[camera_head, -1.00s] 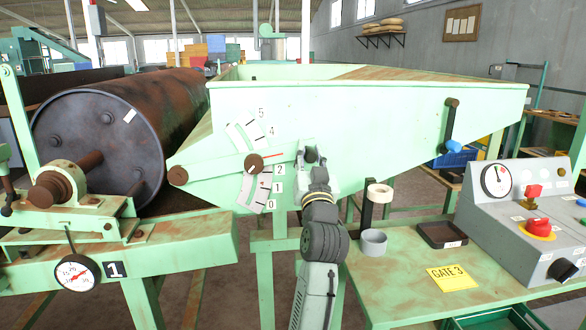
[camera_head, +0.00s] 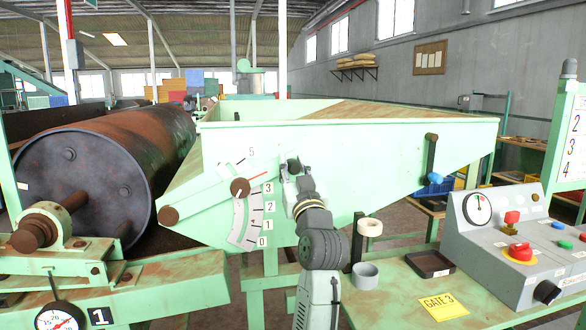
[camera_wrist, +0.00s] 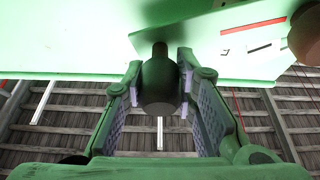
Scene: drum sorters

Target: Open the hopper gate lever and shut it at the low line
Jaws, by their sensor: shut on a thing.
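The hopper (camera_head: 350,150) is a pale green tapering box. The lever slants up to the right, covers the 4 mark, and carries a red pointer line (camera_head: 260,175). My gripper (camera_head: 290,172) is shut on the dark knob (camera_head: 294,164) at the lever's right end. In the wrist view the knob (camera_wrist: 160,85) sits between both finger pads. The hopper gate itself is not visible.
A rusty drum (camera_head: 80,185) stands left. A green table (camera_head: 395,290) at right bears a dark tray (camera_head: 430,264), a grey cup (camera_head: 364,275), a "GATE 3" card (camera_head: 444,306) and a control box (camera_head: 515,240). A blue-ended dark handle (camera_head: 431,155) hangs on the hopper's right.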

